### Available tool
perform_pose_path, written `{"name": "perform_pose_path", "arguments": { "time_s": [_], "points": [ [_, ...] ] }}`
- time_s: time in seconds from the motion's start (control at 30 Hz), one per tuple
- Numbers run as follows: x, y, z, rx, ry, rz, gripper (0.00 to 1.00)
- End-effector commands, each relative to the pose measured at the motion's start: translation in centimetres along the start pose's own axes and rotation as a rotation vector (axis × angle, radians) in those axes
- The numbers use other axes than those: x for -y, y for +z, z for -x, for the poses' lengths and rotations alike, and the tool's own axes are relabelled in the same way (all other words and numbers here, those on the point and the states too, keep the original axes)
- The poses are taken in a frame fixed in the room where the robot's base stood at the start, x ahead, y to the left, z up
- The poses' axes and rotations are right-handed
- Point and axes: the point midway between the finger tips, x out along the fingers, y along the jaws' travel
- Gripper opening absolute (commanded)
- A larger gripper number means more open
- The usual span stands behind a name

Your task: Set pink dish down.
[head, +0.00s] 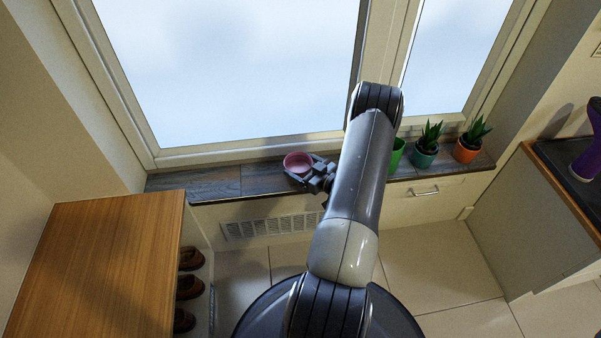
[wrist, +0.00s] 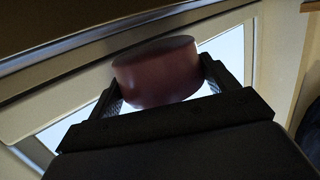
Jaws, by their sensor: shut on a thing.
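The pink dish (head: 298,162) is a small round bowl with its open side up, over the left part of the dark window sill in the head view. My gripper (head: 304,172) is shut on it, with a finger on either side. In the wrist view the dish (wrist: 157,73) sits between the two fingers of my gripper (wrist: 160,88), its side dark and reddish. I cannot tell whether its base touches the sill (head: 215,182) or is slightly above it.
The sill left of the dish is clear.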

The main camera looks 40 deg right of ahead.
Motion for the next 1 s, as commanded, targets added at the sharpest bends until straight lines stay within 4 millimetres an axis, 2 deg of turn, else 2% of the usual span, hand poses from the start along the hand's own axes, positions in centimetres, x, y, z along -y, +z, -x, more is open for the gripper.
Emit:
{"name": "perform_pose_path", "arguments": {
  "time_s": [0.03, 0.1, 0.5, 0.53, 0.77, 1.0],
  "points": [
    [0.0, 1.2, -0.2, 0.000, 0.000, -0.002, 0.55],
    [0.0, 2.0, -0.3, 0.000, 0.000, -0.001, 0.55],
    [0.0, 2.6, -0.4, -0.001, 0.000, 0.000, 0.55],
    [0.0, 2.6, -0.4, 0.000, 0.000, 0.000, 0.82],
    [0.0, 2.4, -0.4, 0.000, 0.000, 0.000, 1.00],
    [0.0, 2.4, -0.4, 0.000, 0.000, 0.000, 1.00]
  ]
}}
